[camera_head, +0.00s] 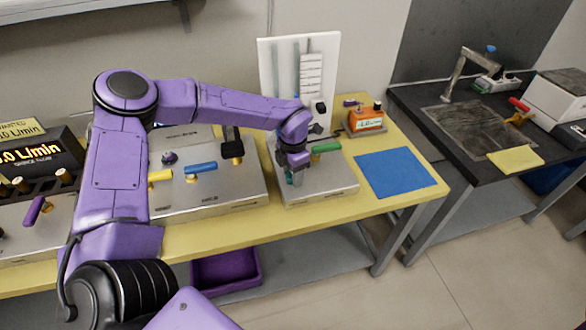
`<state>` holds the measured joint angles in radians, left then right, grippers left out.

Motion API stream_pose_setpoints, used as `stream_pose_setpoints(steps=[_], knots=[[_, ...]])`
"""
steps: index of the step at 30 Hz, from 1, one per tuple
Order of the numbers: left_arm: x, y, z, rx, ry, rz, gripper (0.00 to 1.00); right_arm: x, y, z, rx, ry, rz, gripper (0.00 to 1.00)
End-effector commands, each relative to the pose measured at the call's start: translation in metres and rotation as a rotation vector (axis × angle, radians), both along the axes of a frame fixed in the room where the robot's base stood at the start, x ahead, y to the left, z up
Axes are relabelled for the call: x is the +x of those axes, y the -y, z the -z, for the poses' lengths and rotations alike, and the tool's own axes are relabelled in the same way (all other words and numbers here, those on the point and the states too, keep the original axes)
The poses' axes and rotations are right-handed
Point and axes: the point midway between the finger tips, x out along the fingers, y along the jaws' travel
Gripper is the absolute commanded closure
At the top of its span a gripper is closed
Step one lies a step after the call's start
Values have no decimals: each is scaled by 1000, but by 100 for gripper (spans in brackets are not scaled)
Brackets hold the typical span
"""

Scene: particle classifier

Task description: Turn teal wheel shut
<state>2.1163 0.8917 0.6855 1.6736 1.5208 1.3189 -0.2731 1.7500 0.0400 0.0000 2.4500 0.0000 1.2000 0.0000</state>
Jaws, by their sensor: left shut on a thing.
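My left arm comes in from the left and reaches across the yellow bench. My left gripper (293,168) points down over the small metal panel box at the right, shut on a small teal part (290,178), apparently the teal wheel. Most of the wheel is hidden behind the fingers, so its turn position cannot be told. The metal panel box (325,190) also carries a green lever (326,148) just right of the gripper. A white upright board with a flow gauge (311,75) stands behind it. My right gripper is not in view.
A larger metal box with a blue lever (201,167) and a yellow lever (160,176) stands left. An orange container (367,119) and a flat blue mat (396,172) lie right of the panel. A dark bench with a sink (470,128) stands farther right.

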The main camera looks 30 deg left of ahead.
Motion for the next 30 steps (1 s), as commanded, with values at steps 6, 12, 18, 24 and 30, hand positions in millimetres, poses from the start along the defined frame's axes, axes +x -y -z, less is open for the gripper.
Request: stream_pose_setpoints(steps=[6,12,18,24,30], knots=[[0,0,-2,0,1,115,86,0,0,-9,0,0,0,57],[1,0,-1,0,2,174,86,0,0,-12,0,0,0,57],[1,0,-1,1,3,196,86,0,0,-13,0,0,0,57],[1,0,-1,0,4,198,86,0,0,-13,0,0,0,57],[1,-1,-1,0,4,197,39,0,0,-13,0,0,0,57]])
